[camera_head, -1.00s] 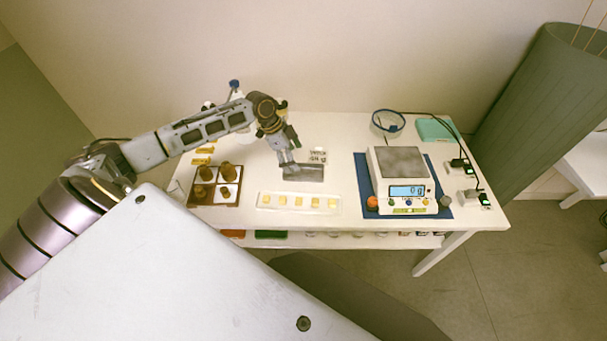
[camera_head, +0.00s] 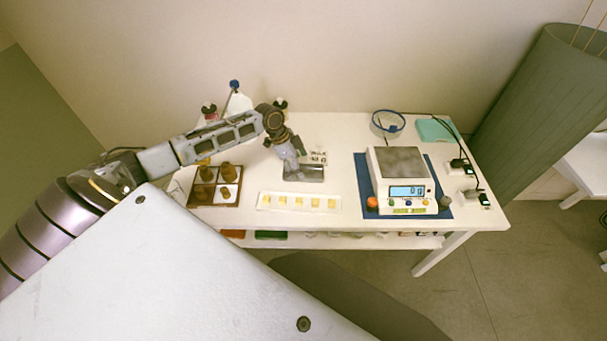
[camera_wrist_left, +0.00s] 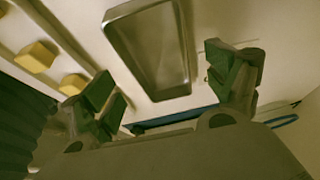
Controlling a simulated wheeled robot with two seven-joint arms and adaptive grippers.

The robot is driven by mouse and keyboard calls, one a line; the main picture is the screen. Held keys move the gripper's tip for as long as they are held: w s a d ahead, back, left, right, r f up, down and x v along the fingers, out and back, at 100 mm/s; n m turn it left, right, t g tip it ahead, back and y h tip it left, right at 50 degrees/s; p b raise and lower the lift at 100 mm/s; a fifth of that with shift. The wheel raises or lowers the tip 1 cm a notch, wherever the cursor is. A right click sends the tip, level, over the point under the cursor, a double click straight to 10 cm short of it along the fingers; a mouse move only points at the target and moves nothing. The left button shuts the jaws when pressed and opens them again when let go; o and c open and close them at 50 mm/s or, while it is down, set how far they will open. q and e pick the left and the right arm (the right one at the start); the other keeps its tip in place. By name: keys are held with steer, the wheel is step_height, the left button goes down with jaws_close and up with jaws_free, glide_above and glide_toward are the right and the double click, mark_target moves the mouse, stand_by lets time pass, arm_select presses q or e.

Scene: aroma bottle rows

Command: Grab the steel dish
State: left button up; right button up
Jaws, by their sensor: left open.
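The steel dish (camera_head: 312,174) is a shallow, rectangular metal tray lying on the white table, behind the strip of yellow cubes. My left gripper (camera_head: 290,173) is over the dish's left part and hides some of it. In the left wrist view the dish (camera_wrist_left: 150,48) lies between and beyond the two green-padded fingers of the left gripper (camera_wrist_left: 166,75). The fingers are spread apart with nothing between their tips. I cannot tell the exact height above the dish. My right gripper is not in view.
A white strip with yellow cubes (camera_head: 299,202) lies in front of the dish. A brown bottle rack (camera_head: 213,203) stands to the left. A scale (camera_head: 404,188) on a blue mat (camera_head: 361,166) stands to the right. A small white label card (camera_head: 318,157) stands just behind the dish.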

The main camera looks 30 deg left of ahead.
arm_select(q)
steer(key=x, duration=0.2)
steer(key=shift+w+d+f, duration=0.1)
steer(key=shift+d+f, duration=0.05)
steer(key=shift+f, duration=0.2)
steer(key=c, duration=1.1)
steer(key=shift+r, duration=5)
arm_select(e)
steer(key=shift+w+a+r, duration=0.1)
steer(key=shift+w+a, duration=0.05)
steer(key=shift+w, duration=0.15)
